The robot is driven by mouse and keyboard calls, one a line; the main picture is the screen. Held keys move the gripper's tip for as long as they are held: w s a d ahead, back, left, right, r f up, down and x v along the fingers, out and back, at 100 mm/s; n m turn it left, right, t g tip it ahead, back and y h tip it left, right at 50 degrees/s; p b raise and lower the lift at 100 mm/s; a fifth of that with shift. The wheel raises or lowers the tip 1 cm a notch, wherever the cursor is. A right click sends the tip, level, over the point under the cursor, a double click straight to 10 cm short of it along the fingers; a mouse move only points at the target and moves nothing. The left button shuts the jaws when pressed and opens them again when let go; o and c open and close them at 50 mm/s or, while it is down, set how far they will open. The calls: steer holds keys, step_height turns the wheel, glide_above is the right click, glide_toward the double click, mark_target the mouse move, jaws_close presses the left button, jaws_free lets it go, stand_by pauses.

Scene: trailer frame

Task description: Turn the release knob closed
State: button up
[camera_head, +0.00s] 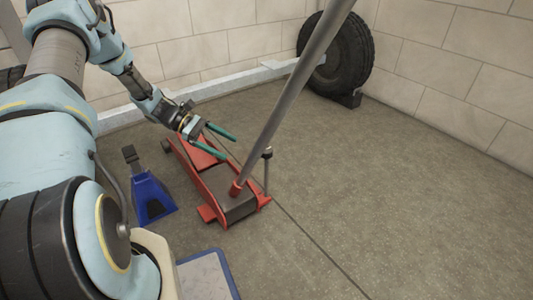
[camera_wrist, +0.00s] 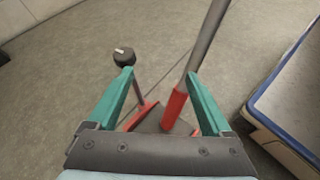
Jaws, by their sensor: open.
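The release knob (camera_head: 267,152) is a small dark cap on a thin upright rod at the near end of the red floor jack (camera_head: 213,184). In the wrist view, the knob (camera_wrist: 124,57) has a white mark on top and lies just beyond my left fingertip. The jack's long grey handle (camera_head: 296,82) rises from a red socket; in the wrist view, the handle (camera_wrist: 207,42) stands near the right fingertip. My gripper (camera_head: 229,147) has teal fingers spread apart and empty, above the jack and left of the knob. In the wrist view my gripper (camera_wrist: 158,78) has nothing between its fingertips except floor behind.
A blue jack stand (camera_head: 151,197) is left of the jack. A blue-edged panel (camera_head: 206,274) is in front, also at the right of the wrist view (camera_wrist: 290,95). A tire (camera_head: 338,52) leans on the back wall near a pale beam (camera_head: 215,86). Floor right of the jack is clear.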

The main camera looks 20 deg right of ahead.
mark_target(266, 150)
steer(key=w+d+f+n+h, duration=0.3)
steer(key=d+f+n+h, duration=0.1)
steer(key=f+h, duration=0.2)
steer(key=b+x, duration=0.3)
steer(key=x, duration=0.8)
steer(key=shift+w+d+r, duration=0.1)
steer(key=shift+r, duration=0.05)
steer(key=shift+c, duration=0.2)
jaws_close()
steer(key=shift+m+g+y+b, duration=0.3)
steer(key=shift+m+g+b, duration=0.25)
steer(key=shift+b, duration=0.2)
steer(key=shift+m+g+y, duration=0.25)
steer(key=shift+g+y, duration=0.05)
steer(key=shift+g, duration=0.35)
